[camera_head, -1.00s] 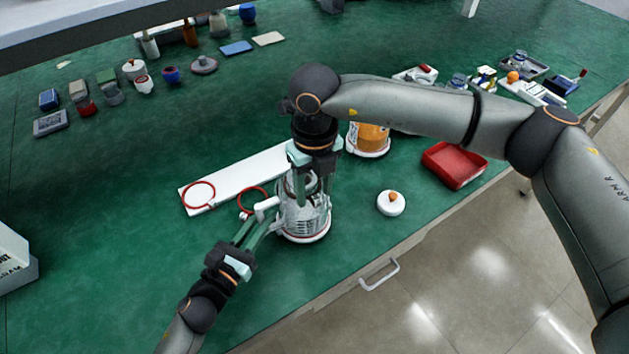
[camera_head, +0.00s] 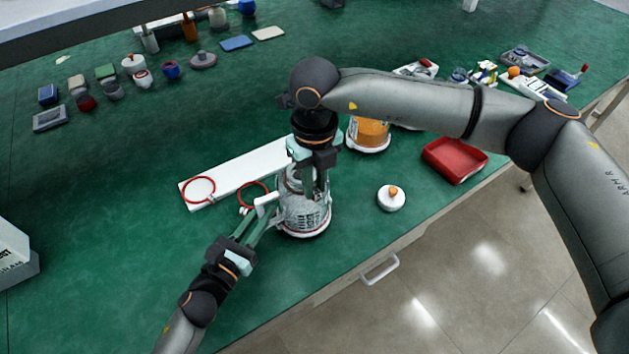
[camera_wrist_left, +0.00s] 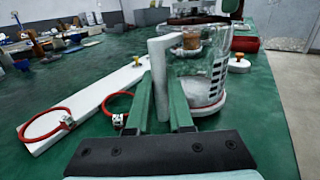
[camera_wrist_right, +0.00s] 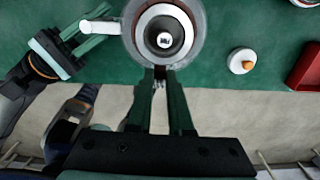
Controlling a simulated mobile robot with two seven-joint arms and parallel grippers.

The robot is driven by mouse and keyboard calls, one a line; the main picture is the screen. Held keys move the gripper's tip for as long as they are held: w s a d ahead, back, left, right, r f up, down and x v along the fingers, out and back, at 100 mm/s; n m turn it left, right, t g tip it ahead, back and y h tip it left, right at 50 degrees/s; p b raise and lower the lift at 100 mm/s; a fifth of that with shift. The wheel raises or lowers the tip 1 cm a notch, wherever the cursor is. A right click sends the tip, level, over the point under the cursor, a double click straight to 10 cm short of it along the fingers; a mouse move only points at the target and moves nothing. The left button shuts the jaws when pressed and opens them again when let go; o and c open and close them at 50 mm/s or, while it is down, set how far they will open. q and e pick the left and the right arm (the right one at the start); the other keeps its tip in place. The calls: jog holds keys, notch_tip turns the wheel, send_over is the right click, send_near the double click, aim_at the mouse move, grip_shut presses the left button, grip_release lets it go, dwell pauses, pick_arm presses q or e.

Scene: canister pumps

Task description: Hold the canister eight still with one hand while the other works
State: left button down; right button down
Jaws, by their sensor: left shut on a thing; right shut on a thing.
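The canister (camera_head: 304,218), clear with a white base and a side handle, stands upright on the green bench in the head view. I take it as canister eight; no number is legible. My left gripper (camera_head: 265,213) is shut on its white handle (camera_wrist_left: 160,75) from the left. My right gripper (camera_head: 315,182) reaches down from above at the canister's top and is shut on a part there. In the right wrist view the canister's round top (camera_wrist_right: 165,35) shows pale rings and a dark centre; the right fingers hide the gripped part.
A white board (camera_head: 235,175) with two red rings lies behind-left. A white lid with an orange knob (camera_head: 391,198) lies to the right. An orange-filled canister (camera_head: 368,134) and a red tray (camera_head: 453,160) stand behind-right. The bench's front edge is close.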

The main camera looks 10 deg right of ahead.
aim_at(315, 189)
jog(key=shift+r, duration=1.7)
dwell(1.4)
notch_tip(315, 189, up, 7)
dwell(2.0)
dwell(0.3)
pick_arm(q)
jog(key=c, duration=0.7)
grip_release()
jog(key=shift+c, duration=0.2)
jog(key=v, duration=1.2)
